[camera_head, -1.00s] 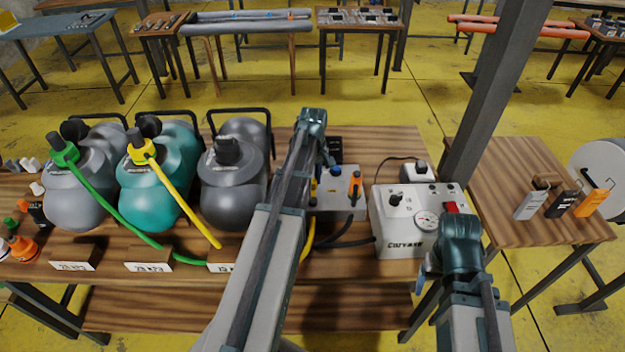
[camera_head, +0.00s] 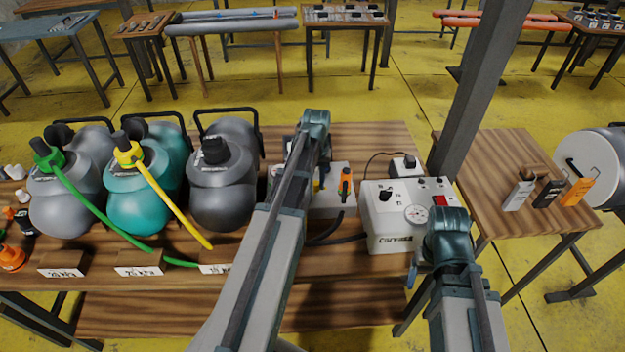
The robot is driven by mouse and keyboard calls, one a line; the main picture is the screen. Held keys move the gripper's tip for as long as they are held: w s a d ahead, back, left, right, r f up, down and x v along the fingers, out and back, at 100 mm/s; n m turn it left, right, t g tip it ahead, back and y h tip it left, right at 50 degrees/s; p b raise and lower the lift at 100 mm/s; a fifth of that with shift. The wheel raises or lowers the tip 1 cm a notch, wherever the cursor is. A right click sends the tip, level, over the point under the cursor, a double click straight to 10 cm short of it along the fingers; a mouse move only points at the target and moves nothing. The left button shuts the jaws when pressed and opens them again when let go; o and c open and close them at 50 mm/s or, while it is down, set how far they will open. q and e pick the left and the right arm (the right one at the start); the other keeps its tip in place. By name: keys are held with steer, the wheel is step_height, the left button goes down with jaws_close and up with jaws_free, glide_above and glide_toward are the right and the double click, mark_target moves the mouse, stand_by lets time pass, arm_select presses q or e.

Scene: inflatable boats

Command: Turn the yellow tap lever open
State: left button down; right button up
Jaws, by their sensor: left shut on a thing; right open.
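A grey manifold box (camera_head: 332,208) with tap levers stands on the wooden bench, partly behind my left arm. Its orange lever (camera_head: 346,183) stands upright at the right end. Only a sliver of the yellow tap lever (camera_head: 317,185) shows beside my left arm, so I cannot tell its angle. My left gripper (camera_head: 322,172) is down at the box, mostly hidden by its own arm, and is shut on what appears to be the yellow lever. My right gripper (camera_head: 414,272) is open and empty, partly hidden, in front of the white pump box.
The white pump box (camera_head: 396,225) with gauge stands right of the manifold. Three tanks (camera_head: 225,185) stand to its left, with a green hose (camera_head: 100,215) and a yellow hose (camera_head: 175,205). A steel post (camera_head: 475,110) rises behind my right arm.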

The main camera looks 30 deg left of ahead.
mark_target(318, 184)
arm_select(q)
steer(key=shift+s+d+m, duration=0.2)
steer(key=shift+d+m, duration=0.25)
steer(key=shift+m, duration=0.55)
steer(key=c, duration=0.6)
jaws_free()
steer(key=shift+c, duration=0.2)
steer(key=shift+r, duration=0.1)
step_height(318, 184, up, 14)
steer(key=p, duration=1.4)
steer(key=shift+f, duration=0.2)
